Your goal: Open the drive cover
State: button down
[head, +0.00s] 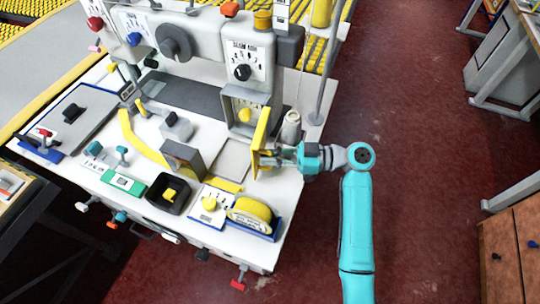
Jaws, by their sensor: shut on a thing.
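The drive cover (260,138) appears to be the yellow upright panel on the right side of the white sewing machine. It stands swung out at an angle from a grey housing (245,107), and a yellow round part shows inside that housing. My gripper (272,158) reaches in from the right and is shut on the cover near its lower right side. The fingertips are small in this view, and the exact contact is partly hidden.
A white spool (291,127) stands close behind my gripper, near a grey upright pole (322,85). A yellow rounded part (252,212) sits on the front right of the white table (215,238). Red floor (425,170) is clear to the right.

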jog(key=shift+d, duration=0.1)
dwell(0.3)
jog(key=c, duration=1.5)
grip_release()
jog(key=d, duration=1.2)
